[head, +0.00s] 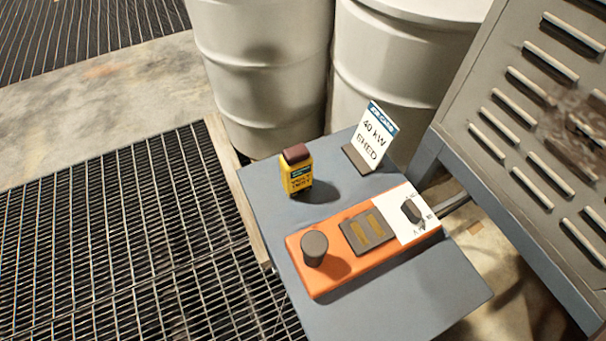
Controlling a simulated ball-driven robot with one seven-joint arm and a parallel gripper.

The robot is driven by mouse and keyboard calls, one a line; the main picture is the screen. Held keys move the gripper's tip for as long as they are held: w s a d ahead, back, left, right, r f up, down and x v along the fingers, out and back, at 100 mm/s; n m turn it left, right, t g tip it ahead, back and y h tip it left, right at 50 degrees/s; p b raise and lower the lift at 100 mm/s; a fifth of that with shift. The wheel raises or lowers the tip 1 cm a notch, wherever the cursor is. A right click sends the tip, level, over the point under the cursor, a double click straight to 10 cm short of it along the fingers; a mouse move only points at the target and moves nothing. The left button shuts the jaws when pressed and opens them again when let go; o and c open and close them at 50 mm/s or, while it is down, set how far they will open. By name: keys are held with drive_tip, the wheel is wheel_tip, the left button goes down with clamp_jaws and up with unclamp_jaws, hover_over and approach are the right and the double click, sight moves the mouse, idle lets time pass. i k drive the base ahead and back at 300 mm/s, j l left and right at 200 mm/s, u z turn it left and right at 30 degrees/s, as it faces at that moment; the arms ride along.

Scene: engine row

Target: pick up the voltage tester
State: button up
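The voltage tester (297,176) is a small yellow block with a dark red-brown top and a blue label with dark print. It stands upright near the far left edge of a small blue-grey table (435,302). Nothing touches it. My gripper is not in the head view, so whether it is open or shut does not show.
An orange panel (333,274) with a black knob (314,248) lies in front of the tester. A white sign (374,138) stands behind right. Two pale drums (262,70) stand behind the table. A louvred metal cabinet (530,110) is at right; floor grating (120,240) is at left.

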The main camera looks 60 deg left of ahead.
sight(297, 162)
drive_tip(key=k+j+u, duration=0.55)
drive_tip(key=j+u, duration=0.15)
drive_tip(key=j, duration=0.15)
